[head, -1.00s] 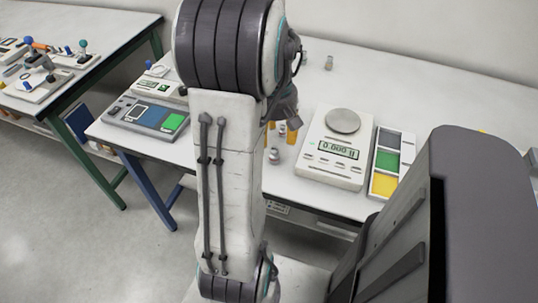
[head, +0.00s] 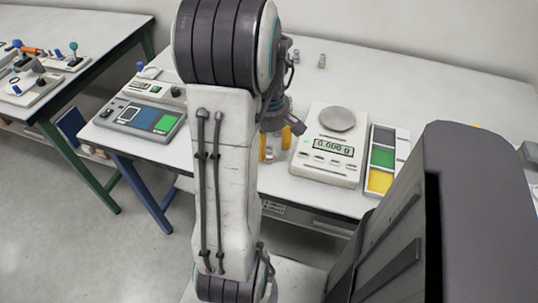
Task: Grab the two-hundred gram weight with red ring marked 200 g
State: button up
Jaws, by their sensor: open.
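My gripper (head: 284,127) hangs beyond my upright arm link, over the near part of the white table, left of the scale. It is open, but my arm hides part of it. Small metal weights (head: 286,140) stand close below it, among yellow-orange pieces (head: 263,146). The gripper covers some of this group. I cannot pick out a red ring or read a 200 g mark on any of them. I cannot tell whether the fingers touch a weight.
A white scale (head: 325,160) with a round pan stands right of the gripper. A tray with grey, green and yellow fields (head: 381,158) lies beside it. A panel with blue and green fields (head: 140,117) is at the left. Small metal pieces (head: 322,61) stand farther back.

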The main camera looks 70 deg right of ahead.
aim_at(269, 148)
jog(key=shift+f+b, duration=0.3)
jog(key=shift+f, duration=1.6)
jog(key=shift+o, duration=0.2)
grip_shut()
